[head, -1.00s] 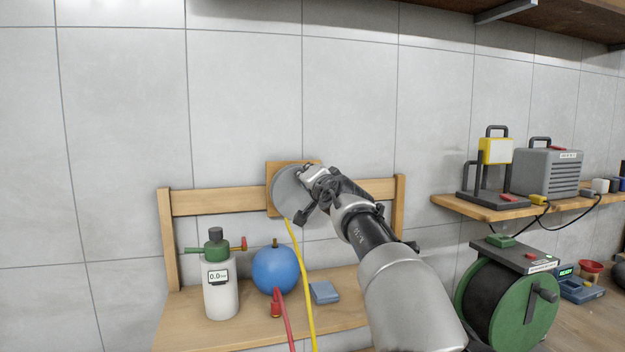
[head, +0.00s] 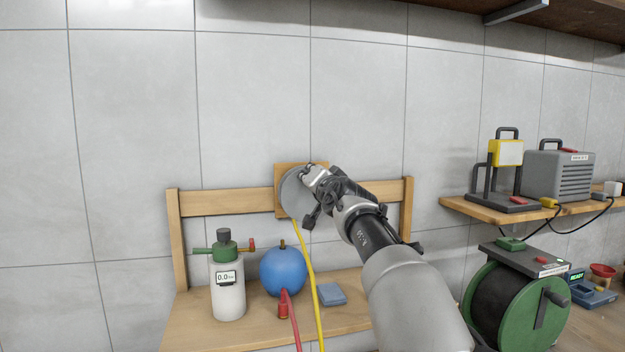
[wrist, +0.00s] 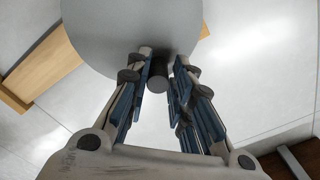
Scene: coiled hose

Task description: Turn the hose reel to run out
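The hose reel (head: 292,203) is a grey disc on a wooden backing board, mounted on the rail of a wooden bench. A yellow hose (head: 311,277) hangs down from it. My gripper (head: 312,195) is at the face of the disc and hides much of it. In the wrist view the grey disc (wrist: 120,25) fills the top. A dark crank knob (wrist: 157,77) stands out from it between my two fingers (wrist: 162,58). The fingers are drawn in close on both sides of the knob and look shut on it; a thin gap seems to show on the right.
On the bench stand a white bottle with a green top (head: 228,285), a blue ball-shaped tank (head: 283,270) with a red hose, and a small blue box (head: 331,294). At right are a green drum reel (head: 520,305) and a wooden shelf (head: 470,210) with a lamp and a grey box.

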